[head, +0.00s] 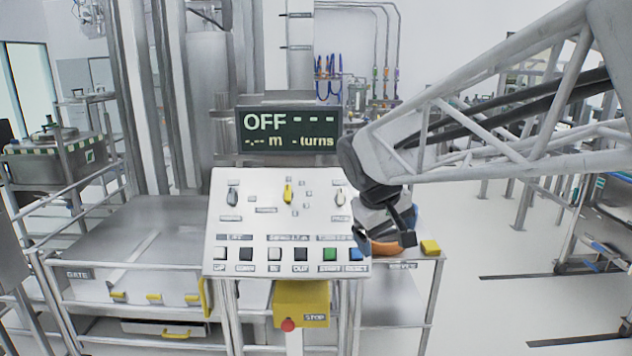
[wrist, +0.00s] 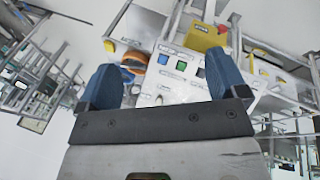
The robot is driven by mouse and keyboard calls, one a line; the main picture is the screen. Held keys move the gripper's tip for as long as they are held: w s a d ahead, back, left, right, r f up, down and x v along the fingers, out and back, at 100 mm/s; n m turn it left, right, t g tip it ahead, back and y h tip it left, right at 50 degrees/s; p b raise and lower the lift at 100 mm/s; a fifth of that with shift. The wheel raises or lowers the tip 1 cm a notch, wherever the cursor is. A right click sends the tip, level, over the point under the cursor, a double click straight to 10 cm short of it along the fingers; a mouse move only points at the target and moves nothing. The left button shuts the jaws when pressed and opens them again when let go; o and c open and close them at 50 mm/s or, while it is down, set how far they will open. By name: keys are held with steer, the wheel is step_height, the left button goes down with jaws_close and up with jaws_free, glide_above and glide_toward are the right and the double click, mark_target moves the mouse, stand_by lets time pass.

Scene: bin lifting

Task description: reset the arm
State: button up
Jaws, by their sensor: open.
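The green button (head: 330,254) and the blue button (head: 355,254), labelled RESET, are at the right end of the bottom row. The wrist view shows the blue button (wrist: 163,59) and green button (wrist: 182,66) beyond the gap between the fingers. The display (head: 289,130) reads OFF with dashes.
An orange curved object (head: 386,248) lies behind my gripper, beside a yellow block (head: 430,247) on the side shelf. A yellow STOP box (head: 302,300) with a red knob (head: 288,324) hangs below the panel. The gate bench (head: 140,235) stands left. Open floor lies right.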

steer(key=s+d+f+m+y, duration=0.1)
steer(key=s+f, duration=0.3)
steer(key=s, duration=0.7)
steer(key=s+d+f+m+y, duration=0.1)
steer(key=s+d+f+m, duration=0.2)
steer(key=s, duration=0.9)
steer(key=shift+d+f+m+y, duration=0.35)
steer(key=shift+d+f, duration=0.35)
steer(key=shift+f, duration=0.35)
steer(key=shift+s, duration=0.1)
